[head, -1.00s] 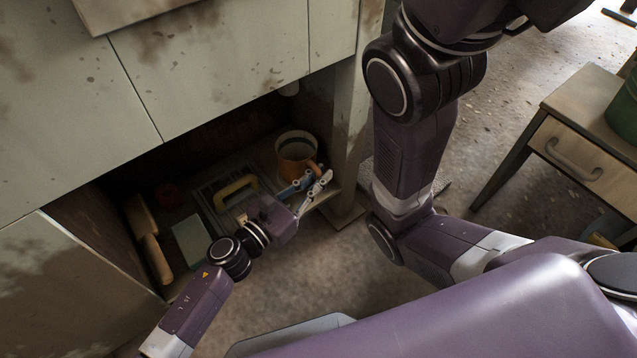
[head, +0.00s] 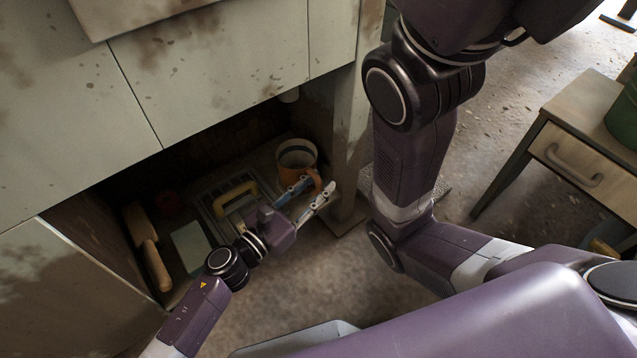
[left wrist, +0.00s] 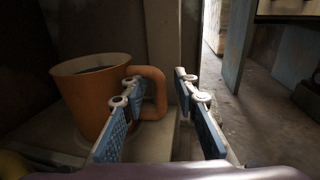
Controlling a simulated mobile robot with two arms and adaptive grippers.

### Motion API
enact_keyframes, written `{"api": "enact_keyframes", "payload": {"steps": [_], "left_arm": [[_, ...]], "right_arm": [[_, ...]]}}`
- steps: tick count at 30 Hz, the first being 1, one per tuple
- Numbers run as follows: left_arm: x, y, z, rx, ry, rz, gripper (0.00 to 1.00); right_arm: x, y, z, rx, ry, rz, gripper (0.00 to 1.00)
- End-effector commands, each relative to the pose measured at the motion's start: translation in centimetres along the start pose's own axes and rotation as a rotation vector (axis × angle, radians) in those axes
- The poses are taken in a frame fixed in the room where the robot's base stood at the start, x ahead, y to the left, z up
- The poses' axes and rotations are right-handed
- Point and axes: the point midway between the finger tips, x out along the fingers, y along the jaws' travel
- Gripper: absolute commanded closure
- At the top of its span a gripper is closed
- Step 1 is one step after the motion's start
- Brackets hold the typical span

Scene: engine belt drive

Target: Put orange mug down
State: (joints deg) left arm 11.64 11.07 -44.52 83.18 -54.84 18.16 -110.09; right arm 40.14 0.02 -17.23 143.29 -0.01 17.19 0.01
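The orange mug (head: 291,172) stands upright on the floor of the open cabinet, near its right side. Its handle points toward my left gripper (head: 318,185). In the left wrist view the mug (left wrist: 88,98) is at the left, with its handle between the fingertips of the left gripper (left wrist: 158,84). The fingers are spread apart, with a clear gap between the handle and the right finger. The left finger overlaps the mug's side, and I cannot tell whether it touches. My right gripper is not in view.
Left of the mug in the cabinet (head: 60,262) are a tray with a yellow handle (head: 237,193), a pale flat block (head: 190,245), a wooden-handled tool (head: 155,265) and a dim red object (head: 168,203). A cabinet post (head: 350,150) stands close right of the mug.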

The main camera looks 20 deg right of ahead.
Motion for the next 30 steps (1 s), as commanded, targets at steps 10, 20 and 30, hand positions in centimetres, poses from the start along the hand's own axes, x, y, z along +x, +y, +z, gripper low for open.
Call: {"api": "enact_keyframes", "payload": {"steps": [10, 20, 30], "left_arm": [[-5.8, 0.0, 0.1, -0.003, 0.004, 0.001, 0.73], [-7.0, 0.0, -0.1, 0.000, 0.002, 0.000, 0.73], [-6.9, 0.0, -0.1, 0.000, 0.002, 0.000, 0.73]], "right_arm": [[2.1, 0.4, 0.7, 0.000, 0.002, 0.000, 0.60], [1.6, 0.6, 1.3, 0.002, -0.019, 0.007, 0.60], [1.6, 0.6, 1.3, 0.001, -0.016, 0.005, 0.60]]}}
